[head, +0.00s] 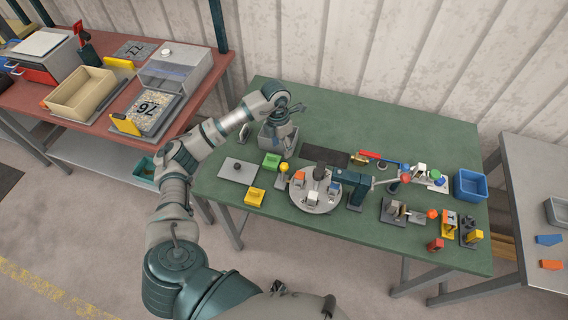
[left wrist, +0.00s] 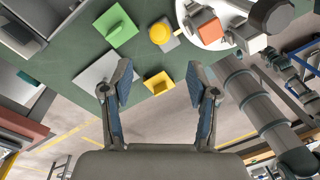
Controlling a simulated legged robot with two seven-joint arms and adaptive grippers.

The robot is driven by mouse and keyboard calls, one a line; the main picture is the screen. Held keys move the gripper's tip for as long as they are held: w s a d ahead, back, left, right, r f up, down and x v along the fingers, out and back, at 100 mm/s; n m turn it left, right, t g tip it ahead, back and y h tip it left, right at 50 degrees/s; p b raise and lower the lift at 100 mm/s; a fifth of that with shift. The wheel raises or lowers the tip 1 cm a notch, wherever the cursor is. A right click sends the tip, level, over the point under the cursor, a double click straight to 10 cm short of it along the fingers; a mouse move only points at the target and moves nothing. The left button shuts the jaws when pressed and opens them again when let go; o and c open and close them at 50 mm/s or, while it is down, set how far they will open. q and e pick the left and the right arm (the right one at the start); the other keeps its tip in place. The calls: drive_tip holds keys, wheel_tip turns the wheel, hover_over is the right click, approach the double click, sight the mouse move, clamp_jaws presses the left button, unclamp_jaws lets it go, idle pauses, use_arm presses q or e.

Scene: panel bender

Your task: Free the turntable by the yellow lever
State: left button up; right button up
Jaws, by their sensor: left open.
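The turntable (head: 315,203) is a round light-grey disc on the green table, carrying an orange block, grey blocks and a dark central knob. The yellow lever (head: 284,167) has a round yellow knob and stands at the disc's left edge. In the left wrist view the yellow knob (left wrist: 159,34) appears from above, beside the disc (left wrist: 203,28). My left gripper (head: 284,148) hangs above the table, behind the lever in the head view and apart from it. In the left wrist view its fingers (left wrist: 161,82) are spread and empty. My right gripper is not seen.
A green block (head: 271,161), a yellow block (head: 255,196) and a grey plate (head: 238,171) lie left of the lever. A grey bin (head: 266,137) is by my gripper. A dark teal bracket (head: 351,183) stands right of the disc. Other fixtures fill the right side.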

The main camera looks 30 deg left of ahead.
sight(283, 164)
use_arm(q)
drive_tip(key=f, duration=0.6)
drive_tip(key=d+f, duration=0.1)
drive_tip(key=f, duration=0.2)
drive_tip(key=shift+s+f+p, duration=0.15)
drive_tip(key=shift+f+p, duration=0.15)
drive_tip(key=shift+f, duration=0.05)
drive_tip(key=shift+d+f, duration=0.1)
drive_tip(key=shift+f, duration=0.25)
drive_tip(key=shift+a, duration=0.2)
clamp_jaws()
